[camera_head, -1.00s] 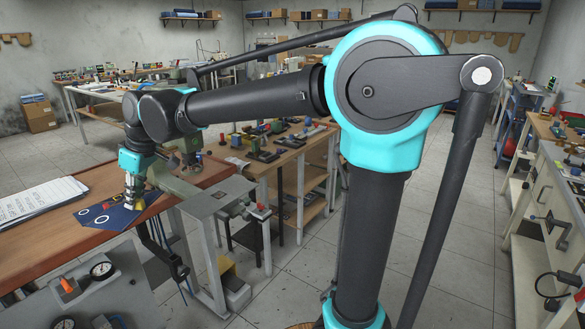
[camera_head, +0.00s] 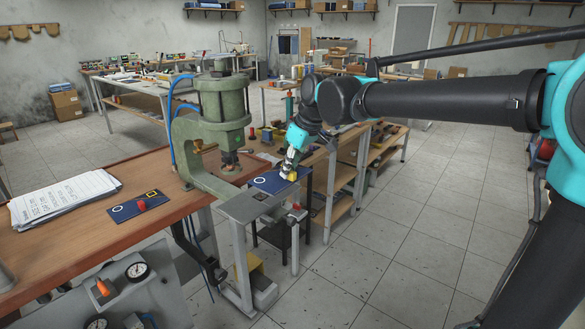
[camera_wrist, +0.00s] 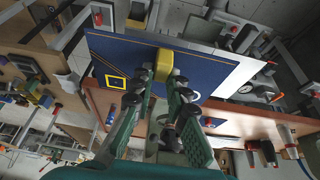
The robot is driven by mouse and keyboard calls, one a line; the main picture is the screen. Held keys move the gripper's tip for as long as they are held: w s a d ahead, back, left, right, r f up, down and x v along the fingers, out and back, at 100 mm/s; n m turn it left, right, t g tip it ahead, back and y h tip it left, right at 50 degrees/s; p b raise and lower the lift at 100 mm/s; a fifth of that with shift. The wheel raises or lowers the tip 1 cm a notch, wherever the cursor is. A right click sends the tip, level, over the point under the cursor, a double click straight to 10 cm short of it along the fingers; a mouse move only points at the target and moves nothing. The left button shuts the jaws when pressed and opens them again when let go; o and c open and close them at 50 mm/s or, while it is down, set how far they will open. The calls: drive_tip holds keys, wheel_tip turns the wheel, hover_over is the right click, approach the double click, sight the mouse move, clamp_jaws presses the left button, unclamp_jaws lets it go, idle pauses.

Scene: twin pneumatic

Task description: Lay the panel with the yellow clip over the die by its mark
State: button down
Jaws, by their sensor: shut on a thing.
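My gripper (camera_head: 288,168) is shut on the yellow clip (camera_wrist: 163,65) of a dark blue panel (camera_head: 268,182). In the wrist view the panel (camera_wrist: 135,55) spreads out beyond the fingers, with a yellow square outline and part of a white ring showing. In the head view the held panel is at the right of the green press (camera_head: 222,100), by the grey side table (camera_head: 240,208). I cannot tell whether it touches the table. A second blue panel with a red clip (camera_head: 140,206) lies on the wooden bench. I cannot make out the die.
The wooden bench (camera_head: 75,245) carries a stack of papers (camera_head: 62,197). The press frame and its head stand close at the left of my gripper. Gauges (camera_head: 137,271) sit on a grey box in front. Shelves with parts stand behind my gripper. The floor at the right is clear.

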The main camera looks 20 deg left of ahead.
sight(292, 180)
drive_tip(key=shift+d, duration=0.15)
drive_tip(key=shift+f, duration=2.2)
drive_tip(key=shift+f, duration=0.3)
drive_tip(key=c, duration=1.4)
unclamp_jaws()
